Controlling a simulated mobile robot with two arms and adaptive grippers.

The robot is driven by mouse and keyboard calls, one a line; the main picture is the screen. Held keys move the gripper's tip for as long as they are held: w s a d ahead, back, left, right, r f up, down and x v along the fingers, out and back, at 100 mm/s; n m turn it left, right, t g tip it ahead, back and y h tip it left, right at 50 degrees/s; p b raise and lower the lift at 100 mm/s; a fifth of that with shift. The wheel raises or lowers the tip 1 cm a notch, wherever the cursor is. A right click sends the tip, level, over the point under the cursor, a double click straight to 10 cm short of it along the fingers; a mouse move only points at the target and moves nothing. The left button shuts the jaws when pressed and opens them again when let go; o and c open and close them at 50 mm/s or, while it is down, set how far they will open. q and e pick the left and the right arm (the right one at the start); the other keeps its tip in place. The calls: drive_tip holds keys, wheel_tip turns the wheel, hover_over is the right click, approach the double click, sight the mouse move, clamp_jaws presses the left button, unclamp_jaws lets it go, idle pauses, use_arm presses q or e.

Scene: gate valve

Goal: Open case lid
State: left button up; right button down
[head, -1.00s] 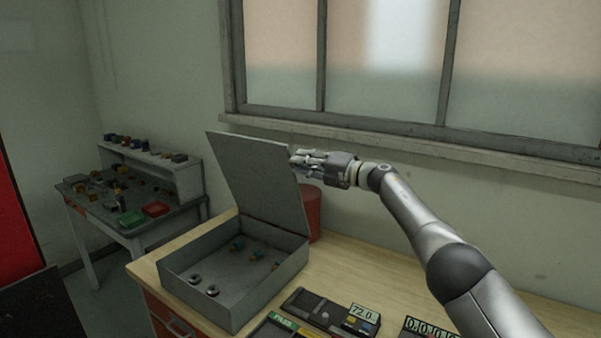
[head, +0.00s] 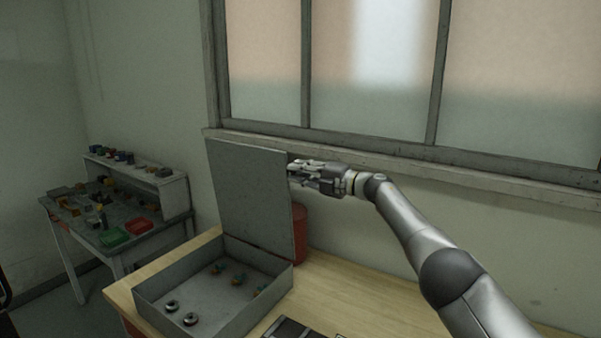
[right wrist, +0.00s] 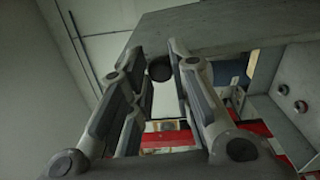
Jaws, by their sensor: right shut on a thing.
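The grey case (head: 262,296) stands on the wooden worktop. Its lid (head: 250,195) is raised and stands roughly upright on its hinge at the back edge. My right gripper (head: 296,173) is at the upper right edge of the lid, shut on it. In the right wrist view, the lid (right wrist: 235,32) crosses the top beside the fingers of my right gripper (right wrist: 165,62). A round dark knob-like part shows between the fingers. The exact contact is hard to see. My left gripper is not in view.
Inside the case lie two rings (head: 171,306) and several small green and orange parts. A red cylinder (head: 300,230) stands behind the lid. A side table (head: 110,232) with trays and parts is at left. The window sill (head: 400,165) runs close behind my right arm.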

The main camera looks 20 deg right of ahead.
drive_tip(key=c, duration=1.3)
unclamp_jaws()
drive_tip(key=v, duration=1.2)
drive_tip(key=shift+d+f, duration=0.1)
